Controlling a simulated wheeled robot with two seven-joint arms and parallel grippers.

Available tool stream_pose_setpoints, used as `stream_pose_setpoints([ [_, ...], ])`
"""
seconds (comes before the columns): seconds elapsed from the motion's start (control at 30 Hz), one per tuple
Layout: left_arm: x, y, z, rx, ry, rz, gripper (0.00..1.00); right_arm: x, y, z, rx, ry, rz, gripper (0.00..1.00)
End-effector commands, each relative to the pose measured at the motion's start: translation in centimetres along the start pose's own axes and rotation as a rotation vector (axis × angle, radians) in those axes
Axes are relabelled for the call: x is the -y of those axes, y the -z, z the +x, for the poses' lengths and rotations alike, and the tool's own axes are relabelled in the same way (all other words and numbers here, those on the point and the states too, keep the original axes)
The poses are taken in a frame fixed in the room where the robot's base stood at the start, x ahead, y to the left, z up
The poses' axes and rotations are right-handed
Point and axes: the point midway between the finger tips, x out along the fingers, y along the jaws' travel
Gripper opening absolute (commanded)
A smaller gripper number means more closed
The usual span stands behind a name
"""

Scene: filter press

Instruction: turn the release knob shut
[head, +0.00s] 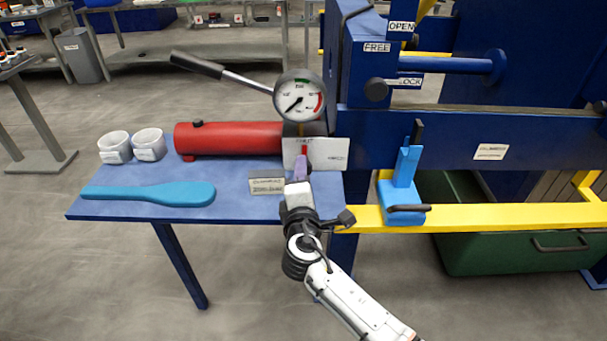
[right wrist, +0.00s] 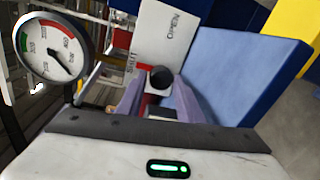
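The release knob has a black round hub (right wrist: 162,77) in the right wrist view, in front of a white plate (head: 328,154) marked SHUT and OPEN. A red part of the knob (head: 304,149) shows just above my gripper in the head view, below the word SHUT. The rest of the knob is hidden. My right gripper (head: 300,166) is at the knob, its purple-grey fingers (right wrist: 160,92) on either side of it. There seems to be a gap between the fingers and the hub; contact is not clear. My left gripper is not in view.
A pressure gauge (head: 299,96) sits just above the knob, beside a red cylinder (head: 235,138) with a long pump handle (head: 197,65). The blue table (head: 225,208) holds a blue paddle (head: 150,193), two white cups (head: 149,144) and a small sign (head: 266,185). A blue press frame (head: 450,135) stands right.

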Motion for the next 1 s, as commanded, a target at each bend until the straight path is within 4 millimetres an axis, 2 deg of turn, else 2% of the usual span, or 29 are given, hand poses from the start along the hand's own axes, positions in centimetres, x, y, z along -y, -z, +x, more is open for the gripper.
stream_pose_setpoints([
  [0.27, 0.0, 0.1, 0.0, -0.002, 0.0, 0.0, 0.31, 0.0, 0.0, 0.0, 0.0, 0.0, 0.001, 0.37],
  [0.43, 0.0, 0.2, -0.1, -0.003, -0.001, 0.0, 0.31, 0.1, 0.0, -1.0, -0.002, 0.001, 0.002, 0.37],
  [0.8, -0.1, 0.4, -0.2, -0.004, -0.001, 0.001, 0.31, 0.1, 0.0, -7.7, -0.001, 0.001, 0.003, 0.37],
  [1.0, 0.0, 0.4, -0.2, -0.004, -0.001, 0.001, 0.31, 0.1, 0.0, -9.9, -0.001, 0.001, 0.001, 0.37],
])
